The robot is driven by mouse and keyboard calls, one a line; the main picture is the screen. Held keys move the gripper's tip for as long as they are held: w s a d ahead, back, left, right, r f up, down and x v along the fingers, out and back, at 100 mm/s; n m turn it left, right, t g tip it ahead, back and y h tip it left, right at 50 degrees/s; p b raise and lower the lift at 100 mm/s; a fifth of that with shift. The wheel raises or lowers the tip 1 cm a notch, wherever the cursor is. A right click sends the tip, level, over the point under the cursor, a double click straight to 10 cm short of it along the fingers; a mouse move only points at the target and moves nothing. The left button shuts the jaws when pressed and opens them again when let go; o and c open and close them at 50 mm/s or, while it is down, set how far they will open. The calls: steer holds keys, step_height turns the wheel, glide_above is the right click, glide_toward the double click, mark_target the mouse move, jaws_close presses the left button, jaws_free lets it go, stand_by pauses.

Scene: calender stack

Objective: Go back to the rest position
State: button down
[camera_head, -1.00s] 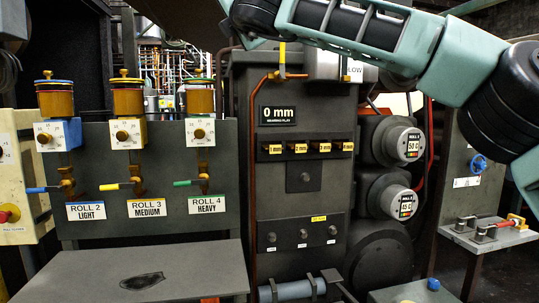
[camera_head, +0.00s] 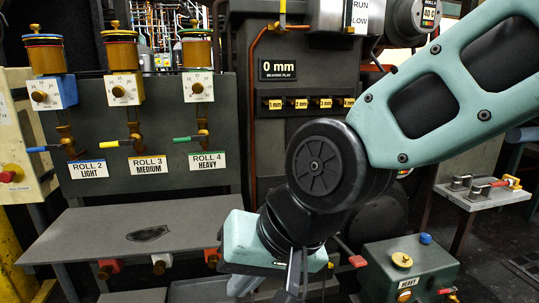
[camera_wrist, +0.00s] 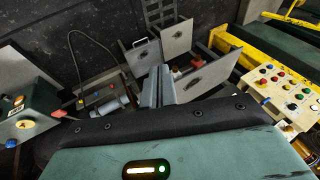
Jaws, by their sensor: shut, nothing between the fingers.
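My gripper (camera_head: 293,287) hangs low in the middle of the head view, below the dark wrist joint, with its fingers at the picture's bottom edge. In the wrist view my gripper's two grey fingers (camera_wrist: 158,86) stand close together with nothing between them. It touches nothing that I can see. My arm crosses the right half of the head view and hides part of the machine behind it.
The grey roll panel (camera_head: 110,185) stands at left above a flat grey shelf (camera_head: 95,235). A green box (camera_head: 385,270) with buttons is close at right. A small side table (camera_head: 465,198) is behind it. The wrist view shows a cream control panel (camera_wrist: 265,85).

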steer(key=s+d+f+n+g+h, duration=0.1)
steer(key=s+d+f+n+h, duration=0.25)
steer(key=d, duration=0.55)
steer(key=s+d+f+n+g+h, duration=0.1)
steer(key=s+d+f+n+h, duration=0.2)
steer(key=d, duration=0.6)
step_height(320, 180, up, 24)
steer(key=s+m+y+p, duration=0.1)
steer(key=p, duration=2.2)
steer(key=shift+a+f+p, duration=0.15)
steer(key=shift+a+p, duration=0.1)
steer(key=shift+p, duration=0.1)
